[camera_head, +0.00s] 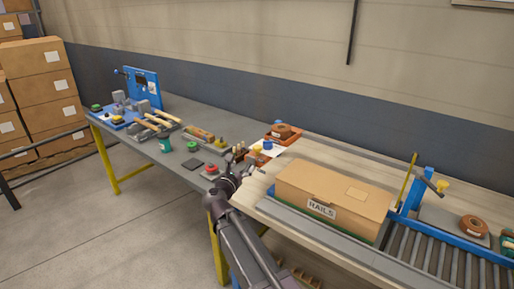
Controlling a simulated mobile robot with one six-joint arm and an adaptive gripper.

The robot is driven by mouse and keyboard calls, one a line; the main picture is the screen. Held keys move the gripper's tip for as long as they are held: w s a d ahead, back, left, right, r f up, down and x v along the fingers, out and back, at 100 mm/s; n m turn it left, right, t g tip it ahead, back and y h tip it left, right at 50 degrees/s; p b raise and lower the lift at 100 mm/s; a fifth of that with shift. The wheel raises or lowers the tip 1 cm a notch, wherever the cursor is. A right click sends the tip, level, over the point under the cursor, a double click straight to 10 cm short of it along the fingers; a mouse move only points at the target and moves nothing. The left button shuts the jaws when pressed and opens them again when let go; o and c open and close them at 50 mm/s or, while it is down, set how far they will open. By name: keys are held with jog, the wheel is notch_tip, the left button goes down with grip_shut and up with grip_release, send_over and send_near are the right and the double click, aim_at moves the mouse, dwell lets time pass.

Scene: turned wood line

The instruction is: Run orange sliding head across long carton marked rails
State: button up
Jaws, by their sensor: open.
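The long carton (298,189) lies closed at the right of the table, with a white label reading RAILS (322,209) on its near side. A small orange piece (257,149) shows just beyond my gripper, left of the carton. It is too small to tell whether this is the sliding head. My gripper (246,165) is open near the carton's left end, apart from the carton. It partly hides the small items around it.
A roller conveyor (430,252) with a blue frame and upright (418,190) is right of the carton. A brown tape roll (474,226) lies there. An orange tray (284,138) stands behind. Tools and a blue fixture (140,90) occupy the far left. Bare wood (350,160) shows behind the carton.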

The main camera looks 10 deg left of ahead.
aim_at(256, 150)
dwell(0.4)
jog(key=x, duration=1.3)
jog(key=shift+w+d, duration=0.1)
jog(key=shift+w, duration=0.25)
grip_shut()
